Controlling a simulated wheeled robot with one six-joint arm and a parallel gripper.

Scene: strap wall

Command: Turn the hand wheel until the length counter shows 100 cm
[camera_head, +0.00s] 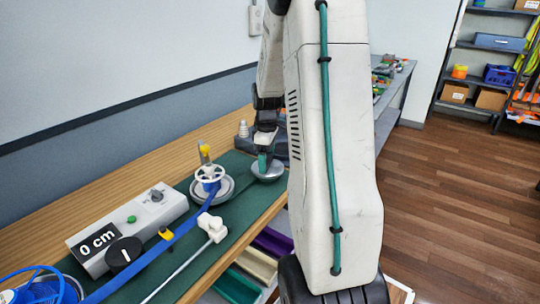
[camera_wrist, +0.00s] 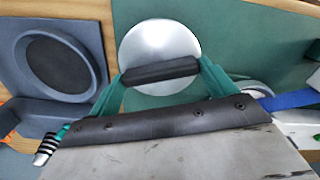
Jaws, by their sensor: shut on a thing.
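The length counter (camera_head: 97,237) is a grey box at the lower left of the head view, and its display reads 0 cm. A white spoked hand wheel (camera_head: 209,174) stands on a round base with a blue strap at it. My gripper (camera_head: 263,162) is to the right of this wheel, apart from it. In the wrist view my gripper (camera_wrist: 160,75) has its green fingers shut on the two ends of a dark bar (camera_wrist: 160,71). The bar lies across a silver round disc (camera_wrist: 155,39); whether they are joined is unclear. The disc also shows in the head view (camera_head: 270,175).
The blue strap (camera_head: 150,252) runs across the green mat from the lower left to the wheel. A dark round-faced block (camera_wrist: 57,60) is left of the disc.

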